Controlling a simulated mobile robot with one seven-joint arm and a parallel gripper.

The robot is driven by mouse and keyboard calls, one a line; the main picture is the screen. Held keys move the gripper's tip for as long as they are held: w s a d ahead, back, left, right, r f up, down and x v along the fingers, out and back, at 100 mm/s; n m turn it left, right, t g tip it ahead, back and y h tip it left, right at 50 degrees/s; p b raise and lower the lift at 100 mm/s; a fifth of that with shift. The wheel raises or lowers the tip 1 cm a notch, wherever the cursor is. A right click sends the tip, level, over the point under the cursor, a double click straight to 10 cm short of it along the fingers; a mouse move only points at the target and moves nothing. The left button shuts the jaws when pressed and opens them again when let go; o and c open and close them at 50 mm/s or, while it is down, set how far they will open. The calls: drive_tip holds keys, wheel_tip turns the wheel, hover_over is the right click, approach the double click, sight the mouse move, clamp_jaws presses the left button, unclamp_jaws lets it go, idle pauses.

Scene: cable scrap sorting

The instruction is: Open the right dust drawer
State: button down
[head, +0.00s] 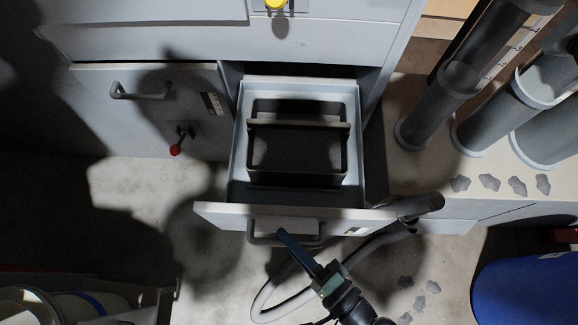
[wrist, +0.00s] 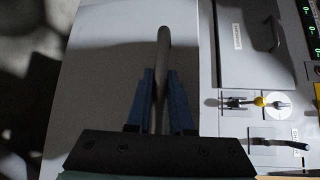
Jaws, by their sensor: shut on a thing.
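The right dust drawer (head: 237,150) stands pulled well out of the grey cabinet in the head view. A dark bin (head: 297,176) with a bar across it sits inside. My gripper (head: 282,233) is at the drawer's front, its blue fingers at the bar handle (head: 262,240). In the wrist view, the blue fingers of my gripper (wrist: 160,78) lie on either side of the grey handle bar (wrist: 163,42) and are shut on it. Part of the handle is hidden behind the fingers in the head view.
To the left is a closed front (head: 150,120) with a handle and a red-knobbed lever (head: 176,149). Grey cylinders (head: 433,112) stand on the right. A hose (head: 270,300) curves by my arm. A blue drum (head: 530,290) is at lower right; grey scraps lie on the floor.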

drive_tip(key=c, duration=0.8)
unclamp_jaws()
drive_tip(key=p+v, duration=0.1)
drive_tip(key=v, duration=1.2)
